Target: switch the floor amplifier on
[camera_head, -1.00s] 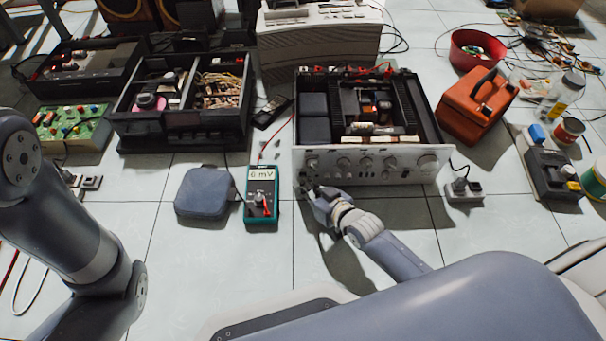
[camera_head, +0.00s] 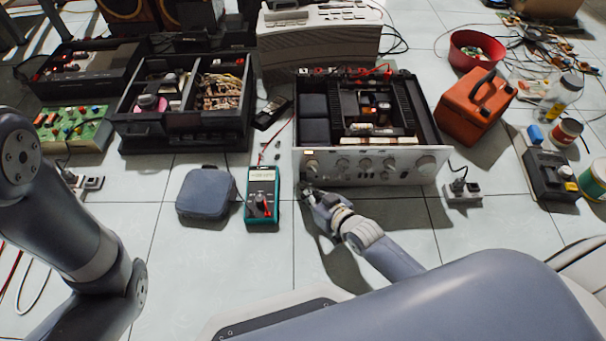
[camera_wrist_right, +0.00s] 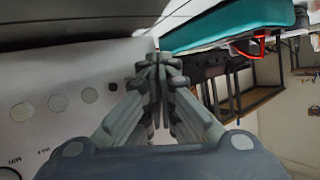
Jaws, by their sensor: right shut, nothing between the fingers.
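The floor amplifier (camera_head: 400,160) stands open-topped on the tiles, its silver front panel with several knobs facing me. A small warm light (camera_head: 310,153) glows at the panel's upper left. My right gripper (camera_head: 307,189) is just in front of the panel's lower left corner, its fingers shut and empty. In the right wrist view the closed fingertips (camera_wrist_right: 158,62) point along the pale panel (camera_wrist_right: 75,75), near a small dark round part (camera_wrist_right: 113,87). Whether they touch the panel is unclear. My left arm shows at the left, but its gripper is out of frame.
A teal multimeter (camera_head: 262,206) and a blue-grey pouch (camera_head: 206,193) lie left of my right gripper. A power strip (camera_head: 462,192) and an orange toolbox (camera_head: 477,105) are to the right. Open black cases stand behind left. The front tiles are mostly clear.

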